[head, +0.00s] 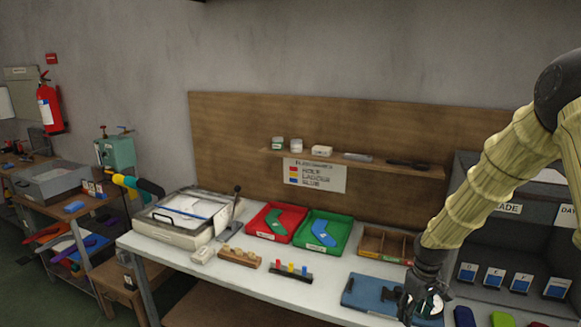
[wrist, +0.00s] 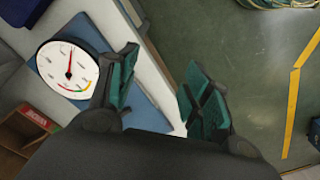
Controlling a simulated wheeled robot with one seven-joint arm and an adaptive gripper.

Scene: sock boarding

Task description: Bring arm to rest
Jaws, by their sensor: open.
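My arm (head: 485,170), in a pale yellow sleeve, reaches down from the right side of the head view. My gripper (head: 425,305) is at its lower end, over the front right of the white bench. In the wrist view my gripper (wrist: 155,95) has its two green-padded fingers spread apart, with nothing between them. A round white dial gauge (wrist: 68,68) with a red needle lies on a blue board (wrist: 150,112) beside the left finger. The blue board (head: 362,292) also shows in the head view, partly hidden by my gripper.
A wooden divided box (head: 372,250) stands close to my arm. A grey cabinet (head: 470,175) is behind it. Green floor (wrist: 240,45) lies beyond the bench edge.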

